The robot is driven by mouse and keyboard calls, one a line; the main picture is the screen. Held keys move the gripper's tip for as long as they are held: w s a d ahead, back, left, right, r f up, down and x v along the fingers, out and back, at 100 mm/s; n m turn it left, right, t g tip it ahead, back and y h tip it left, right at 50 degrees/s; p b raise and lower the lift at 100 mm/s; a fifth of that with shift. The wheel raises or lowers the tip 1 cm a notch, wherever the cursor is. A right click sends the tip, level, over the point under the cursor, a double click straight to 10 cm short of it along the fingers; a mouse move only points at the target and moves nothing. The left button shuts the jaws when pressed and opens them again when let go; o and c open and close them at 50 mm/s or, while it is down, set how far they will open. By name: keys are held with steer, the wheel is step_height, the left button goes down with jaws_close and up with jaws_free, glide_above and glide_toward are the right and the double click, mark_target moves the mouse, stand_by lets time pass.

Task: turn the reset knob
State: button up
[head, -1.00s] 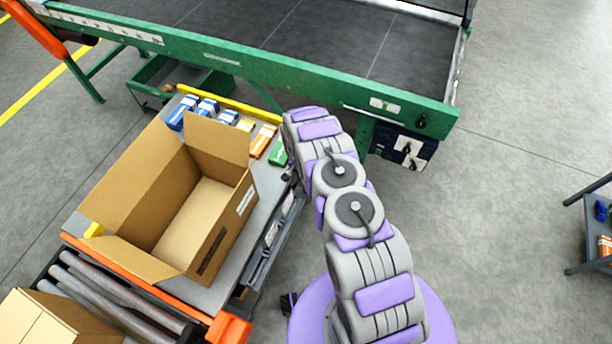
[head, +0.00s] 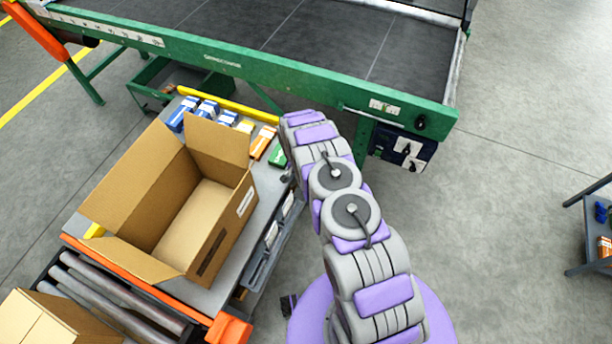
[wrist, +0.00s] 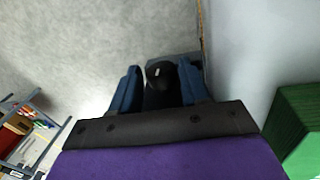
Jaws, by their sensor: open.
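In the wrist view a black round knob (wrist: 160,76) with a small white mark shows between the two blue fingers of my gripper (wrist: 158,68). The fingers are apart, one on each side of the knob; I cannot tell whether they touch it. In the head view my gripper is hidden behind my arm. A dark panel (head: 377,140) with black knobs on white plates (head: 408,148) hangs under the green machine frame, and another black knob (head: 421,123) sits on the frame. Which one is the reset knob cannot be read.
An open cardboard box (head: 125,190) stands on a grey table left of my arm, with several small coloured boxes (head: 207,108) behind it. The conveyor's green side beam (head: 260,72) crosses the back. A shelf (head: 590,225) is at the far right. The floor between is clear.

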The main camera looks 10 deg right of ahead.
steer(key=shift+w+a, duration=0.1)
steer(key=shift+w, duration=0.1)
steer(key=shift+s+t+y+b, duration=0.15)
steer(key=shift+t+y+b, duration=0.65)
steer(key=shift+y+b, duration=0.35)
steer(key=shift+y, duration=0.25)
steer(key=shift+t, duration=0.3)
steer(key=shift+d+y, duration=0.2)
steer(key=shift+y, duration=0.1)
steer(key=shift+d, duration=0.1)
steer(key=s+r+n+h+p, duration=0.1)
steer(key=r+p, duration=0.1)
steer(key=r, duration=1.2)
steer(key=s+d+r+n+g+p, duration=0.1)
steer(key=s+r+p, duration=0.1)
steer(key=r, duration=1.3)
steer(key=shift+s+r+h, duration=0.25)
steer(key=shift+h, duration=0.15)
